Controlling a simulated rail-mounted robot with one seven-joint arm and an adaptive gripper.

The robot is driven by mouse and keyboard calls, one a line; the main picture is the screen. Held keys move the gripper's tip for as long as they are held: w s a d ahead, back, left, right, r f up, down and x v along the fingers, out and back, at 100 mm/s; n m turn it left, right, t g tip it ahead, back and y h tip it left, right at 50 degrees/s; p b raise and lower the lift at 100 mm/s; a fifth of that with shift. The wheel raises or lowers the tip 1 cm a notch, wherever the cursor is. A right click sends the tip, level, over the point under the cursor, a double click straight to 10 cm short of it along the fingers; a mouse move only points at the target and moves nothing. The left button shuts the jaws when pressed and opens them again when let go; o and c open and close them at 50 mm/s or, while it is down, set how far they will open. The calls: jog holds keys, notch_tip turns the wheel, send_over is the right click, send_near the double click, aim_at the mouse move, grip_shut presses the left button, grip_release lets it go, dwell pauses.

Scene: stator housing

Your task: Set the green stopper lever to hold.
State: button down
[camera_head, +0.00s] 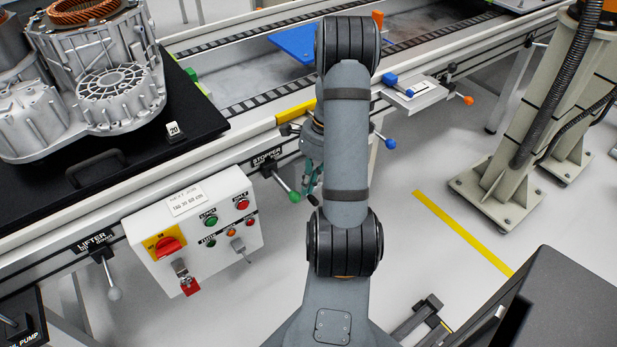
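The green stopper lever (281,184) is on the conveyor's front rail, beside a label reading STOPPER (267,158). My gripper (311,184) is just right of the knob and mostly hidden behind my own arm.
A white control box (225,225) with buttons and a red rotary switch hangs left of the lever. A lifter lever (110,280) with a grey knob is further left. A blue-knobbed lever (388,142) is to the right. Stator housings (95,75) sit on a black pallet (135,160).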

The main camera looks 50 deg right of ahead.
jog(key=shift+r, duration=0.1)
jog(key=p+v, duration=0.8)
jog(key=v, duration=0.1)
jog(key=shift+d+r+p, duration=0.15)
jog(key=shift+r+p, duration=0.2)
jog(key=shift+r, duration=0.05)
